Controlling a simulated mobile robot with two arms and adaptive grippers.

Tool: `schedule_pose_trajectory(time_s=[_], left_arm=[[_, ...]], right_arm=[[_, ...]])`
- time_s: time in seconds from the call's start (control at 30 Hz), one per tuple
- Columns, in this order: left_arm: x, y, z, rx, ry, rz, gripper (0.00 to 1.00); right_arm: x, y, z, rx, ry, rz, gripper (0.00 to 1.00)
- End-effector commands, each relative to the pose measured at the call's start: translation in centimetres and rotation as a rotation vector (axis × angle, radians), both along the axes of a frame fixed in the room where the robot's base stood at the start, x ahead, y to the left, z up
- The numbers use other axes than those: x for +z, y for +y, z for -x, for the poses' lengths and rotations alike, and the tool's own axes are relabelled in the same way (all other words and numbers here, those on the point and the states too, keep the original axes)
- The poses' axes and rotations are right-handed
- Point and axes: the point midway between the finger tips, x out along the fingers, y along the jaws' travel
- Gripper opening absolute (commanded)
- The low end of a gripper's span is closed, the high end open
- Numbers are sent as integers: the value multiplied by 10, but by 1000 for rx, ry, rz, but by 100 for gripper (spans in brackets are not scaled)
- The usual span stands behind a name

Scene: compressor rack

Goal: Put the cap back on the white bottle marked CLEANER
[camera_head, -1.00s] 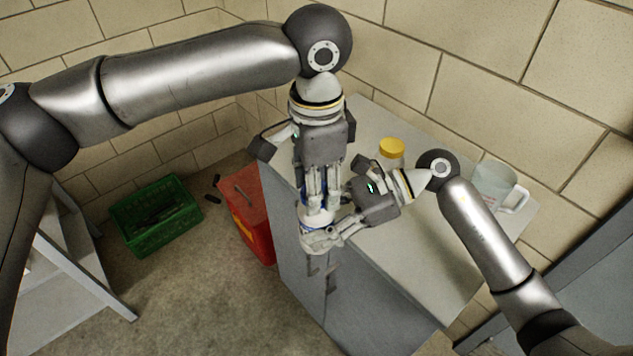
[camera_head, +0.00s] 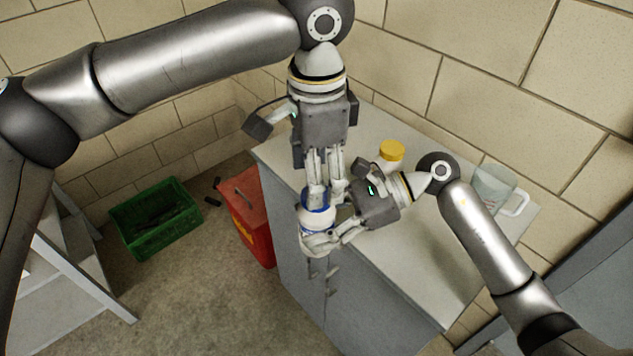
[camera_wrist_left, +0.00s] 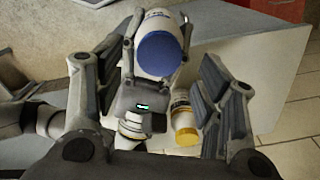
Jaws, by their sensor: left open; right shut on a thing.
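The white bottle (camera_head: 315,222) is held upright near the cabinet's front edge. My right gripper (camera_head: 325,238) is shut on its body from the right. A blue cap (camera_head: 317,200) sits on the bottle's top; in the left wrist view the cap (camera_wrist_left: 160,53) shows as a round blue disc at the end of the white bottle (camera_wrist_left: 156,22). The bottle's lettering is too small to read. My left gripper (camera_head: 326,188) points down just above the cap, with its fingers open and nothing between them. The fingers partly hide the cap in the head view.
A yellow-lidded jar (camera_head: 391,152) stands on the grey cabinet top (camera_head: 415,250), close behind my right gripper. A clear pitcher (camera_head: 493,187) stands farther right. A red container (camera_head: 247,215) and a green crate (camera_head: 156,222) are on the floor at left. The front right of the top is clear.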

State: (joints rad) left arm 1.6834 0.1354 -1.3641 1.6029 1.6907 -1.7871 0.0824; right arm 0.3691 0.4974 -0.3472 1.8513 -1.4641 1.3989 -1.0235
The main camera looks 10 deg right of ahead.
Motion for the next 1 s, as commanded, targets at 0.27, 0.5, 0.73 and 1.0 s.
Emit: schedule_pose_trajectory(time_s=[0.27, 0.5, 0.73, 1.0], left_arm=[[11, 0, 0, -1, 0, -1, 63], [18, 0, 0, 68, -3, -2, 60], [39, 0, -1, 328, -2, -3, 60], [46, 0, 0, 428, 3, -1, 60]], right_arm=[[0, 0, 0, 0, 0, -1, 0], [1, 0, 0, 0, -1, -1, 0], [0, 0, 0, 0, -1, -1, 0], [0, 0, 0, 0, -1, -1, 0]])
